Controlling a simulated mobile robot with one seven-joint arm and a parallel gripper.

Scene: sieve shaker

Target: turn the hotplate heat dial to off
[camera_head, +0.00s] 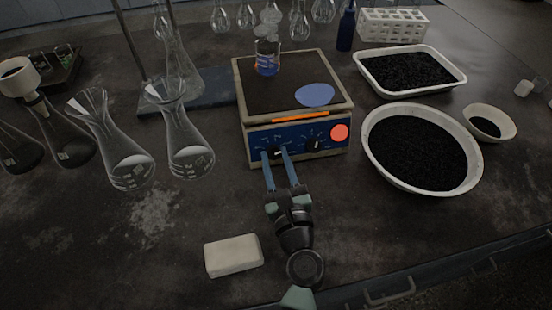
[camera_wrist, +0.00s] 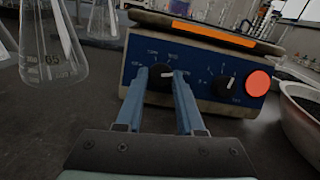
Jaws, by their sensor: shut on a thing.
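The hotplate (camera_head: 248,92) stands in the middle of the bench with its blue front panel (camera_head: 294,133) facing me. Two black dials are on the panel. The left dial (camera_wrist: 160,84) is between my gripper's blue fingers, and its white pointer shows just between the tips. The right dial (camera_head: 314,144) is free; it also shows in the wrist view (camera_wrist: 226,87), next to an orange-red disc (camera_wrist: 258,83). My gripper (camera_head: 277,150) is shut on the left dial. I cannot read which dial is for heat.
A beaker with blue liquid (camera_head: 267,65) stands on the hotplate. Glass flasks (camera_head: 189,153) stand close on the left. A white bowl of black grains (camera_head: 370,167) is close on the right. A pale block (camera_head: 233,256) lies in front, left of my arm.

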